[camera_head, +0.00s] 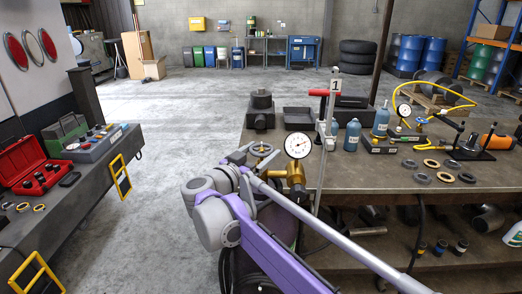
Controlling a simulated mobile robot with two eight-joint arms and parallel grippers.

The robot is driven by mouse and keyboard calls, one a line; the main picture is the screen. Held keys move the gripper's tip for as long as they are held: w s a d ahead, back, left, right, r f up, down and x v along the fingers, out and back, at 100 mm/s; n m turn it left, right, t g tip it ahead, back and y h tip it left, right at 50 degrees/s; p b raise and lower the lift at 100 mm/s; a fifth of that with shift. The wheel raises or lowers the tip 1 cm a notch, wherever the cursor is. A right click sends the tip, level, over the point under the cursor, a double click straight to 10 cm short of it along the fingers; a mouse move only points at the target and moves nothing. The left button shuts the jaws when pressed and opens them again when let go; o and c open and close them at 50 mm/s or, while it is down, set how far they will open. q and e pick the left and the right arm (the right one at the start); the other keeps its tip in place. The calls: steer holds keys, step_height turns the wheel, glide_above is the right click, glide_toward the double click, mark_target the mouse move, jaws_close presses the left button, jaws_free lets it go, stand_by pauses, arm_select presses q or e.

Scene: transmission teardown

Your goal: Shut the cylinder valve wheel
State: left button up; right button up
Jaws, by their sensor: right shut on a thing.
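The cylinder below is mostly hidden behind my purple and grey right arm. My left gripper is not in view.
A workbench (390,186) with bottles, rings and another gauge stands close on the right. A pole with a red handle (322,93) and a tag marked 1 rises beside the gauge. A left bench holds an open red case (30,165). Floor between the benches is clear.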

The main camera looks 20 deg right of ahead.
stand_by(0.3)
steer(key=o, duration=1.1)
steer(key=shift+a, duration=0.1)
steer(key=v, duration=1)
steer(key=shift+a+b, duration=0.3)
